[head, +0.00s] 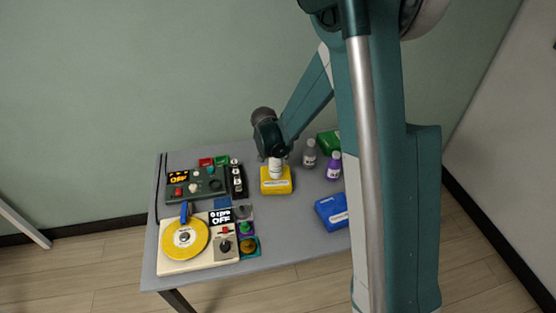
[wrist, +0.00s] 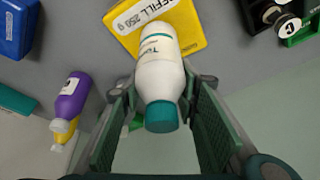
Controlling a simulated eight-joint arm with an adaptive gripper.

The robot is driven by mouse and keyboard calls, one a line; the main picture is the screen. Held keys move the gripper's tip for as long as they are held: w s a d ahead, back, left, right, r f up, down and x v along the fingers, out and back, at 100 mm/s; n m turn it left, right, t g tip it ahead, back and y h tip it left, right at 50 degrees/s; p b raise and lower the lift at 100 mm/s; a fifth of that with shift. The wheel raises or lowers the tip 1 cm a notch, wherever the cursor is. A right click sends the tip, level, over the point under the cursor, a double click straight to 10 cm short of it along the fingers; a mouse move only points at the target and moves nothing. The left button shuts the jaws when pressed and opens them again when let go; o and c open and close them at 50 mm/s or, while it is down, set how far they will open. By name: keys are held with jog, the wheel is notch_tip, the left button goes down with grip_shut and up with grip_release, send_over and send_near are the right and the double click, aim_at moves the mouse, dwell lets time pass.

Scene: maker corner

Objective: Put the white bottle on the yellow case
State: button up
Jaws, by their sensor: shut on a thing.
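The white bottle (head: 276,168) is in my gripper, over the yellow case (head: 276,188) in the head view. In the wrist view the white bottle (wrist: 160,80) has a teal cap and a printed label, and it sits between the two green fingers of my gripper (wrist: 160,105). Its far end overlaps the yellow case (wrist: 188,22), which carries a white "REFILL 250 g" label. I cannot tell whether the bottle's base touches the case or hangs just above it. My gripper (head: 272,155) hides the bottle's top in the head view.
A grey bottle (head: 309,154) and a purple bottle (head: 334,166) stand right of the yellow case. A blue case (head: 331,210) lies in front, a green case (head: 328,142) behind. A black rack (head: 237,181), a control box (head: 195,184) and a yellow-disc machine (head: 186,239) fill the left side.

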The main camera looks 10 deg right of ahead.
aim_at(274, 161)
jog(key=shift+f, duration=0.3)
jog(key=shift+f, duration=0.15)
jog(key=o, duration=1.1)
jog(key=shift+p+v, duration=0.5)
jog(key=shift+v, duration=5.65)
jog(key=shift+w+d, duration=0.1)
jog(key=shift+w, duration=0.05)
